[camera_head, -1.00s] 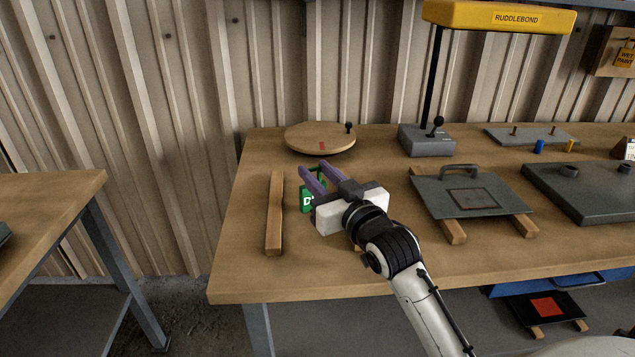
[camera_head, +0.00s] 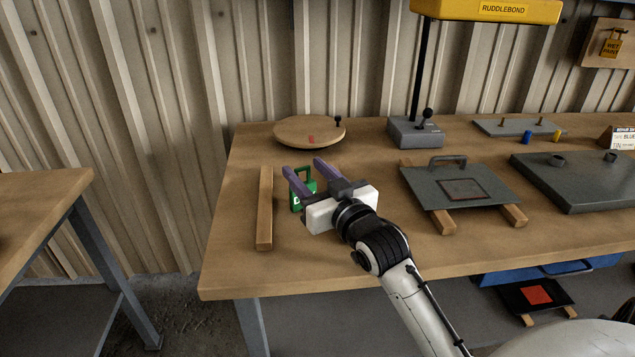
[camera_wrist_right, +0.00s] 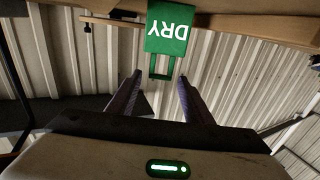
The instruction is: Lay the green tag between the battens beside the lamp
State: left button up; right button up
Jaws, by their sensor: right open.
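The green tag (camera_head: 309,186), marked DRY, is on or just above the bench, partly hidden by my right gripper; I cannot tell whether it touches the wood. In the right wrist view the tag (camera_wrist_right: 167,30) appears upside down, its loop beyond and between the fingertips. My right gripper (camera_head: 303,167) is open, purple fingers spread at either side of the loop. A wooden batten (camera_head: 264,212) lies left of the tag; no partner batten shows beside it. The yellow lamp (camera_head: 487,10) stands on a grey base (camera_head: 416,132) behind. My left gripper is out of view.
A dark plate with a handle (camera_head: 482,171) rests on two battens (camera_head: 441,224) to the right. A round wooden board (camera_head: 292,131) lies behind the tag. A grey slab (camera_head: 580,185) is farther right. Bare bench (camera_head: 230,270) shows in front.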

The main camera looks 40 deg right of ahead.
pick_arm(q)
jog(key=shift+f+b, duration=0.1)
jog(key=shift+b, duration=0.2)
pick_arm(e)
jog(key=s+a, duration=0.2)
jog(key=s, duration=0.9)
jog(key=shift+s, duration=0.4)
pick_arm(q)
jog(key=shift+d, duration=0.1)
pick_arm(e)
jog(key=shift+f, duration=0.1)
